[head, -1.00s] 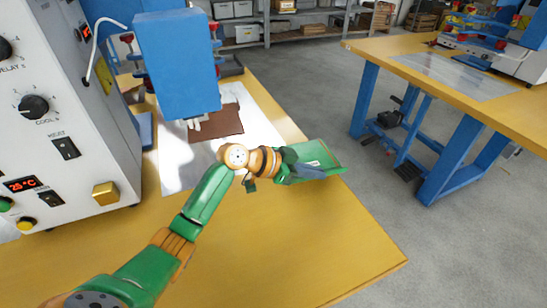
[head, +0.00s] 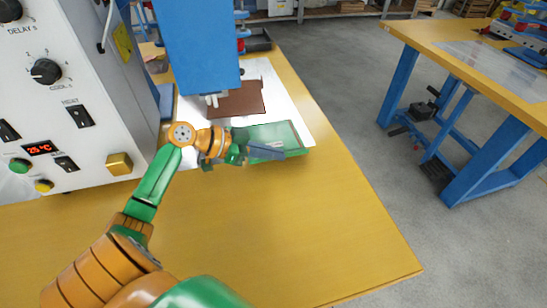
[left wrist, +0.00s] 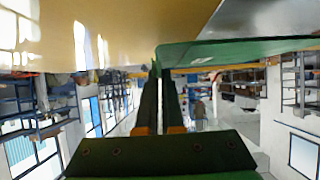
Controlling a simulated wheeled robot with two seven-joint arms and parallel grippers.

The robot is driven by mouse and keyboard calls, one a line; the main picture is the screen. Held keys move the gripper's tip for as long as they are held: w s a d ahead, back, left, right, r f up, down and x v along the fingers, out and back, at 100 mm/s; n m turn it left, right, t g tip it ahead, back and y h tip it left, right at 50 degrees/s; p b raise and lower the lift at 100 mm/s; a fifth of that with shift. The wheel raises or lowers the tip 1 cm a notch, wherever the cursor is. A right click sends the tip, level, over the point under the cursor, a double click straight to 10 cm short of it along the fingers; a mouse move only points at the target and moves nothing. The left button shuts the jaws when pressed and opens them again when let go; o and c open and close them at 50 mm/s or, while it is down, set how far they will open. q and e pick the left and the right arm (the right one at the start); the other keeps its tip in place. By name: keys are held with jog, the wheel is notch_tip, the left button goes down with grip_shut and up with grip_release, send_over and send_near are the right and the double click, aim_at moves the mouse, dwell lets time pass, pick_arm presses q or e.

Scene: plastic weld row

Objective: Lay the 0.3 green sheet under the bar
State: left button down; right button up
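The green sheet (head: 285,132) is at the right front of the white work area in the head view, partly over the clear sheet there. My left gripper (head: 252,152) is at its near left edge and appears shut on it. In the left wrist view the sheet (left wrist: 235,48) runs right from the close-set fingertips (left wrist: 158,72). The bar (head: 214,98) is a small pale piece showing below the blue press head (head: 197,45); most of it is hidden. A brown sheet (head: 240,101) lies beside and below it. My right gripper is not in view.
The white control cabinet (head: 90,105) stands close on the left of my arm. The yellow table (head: 270,230) is clear in front. Its right edge drops to the grey floor. A second yellow table (head: 500,80) with a blue frame stands to the right.

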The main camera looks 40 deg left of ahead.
pick_arm(q)
jog(key=shift+f, duration=1.35)
jog(key=c, duration=1.1)
grip_release()
jog(key=shift+o, duration=0.2)
jog(key=v, duration=0.7)
jog(key=shift+s+a+r, duration=0.1)
jog(key=shift+s+r, duration=0.05)
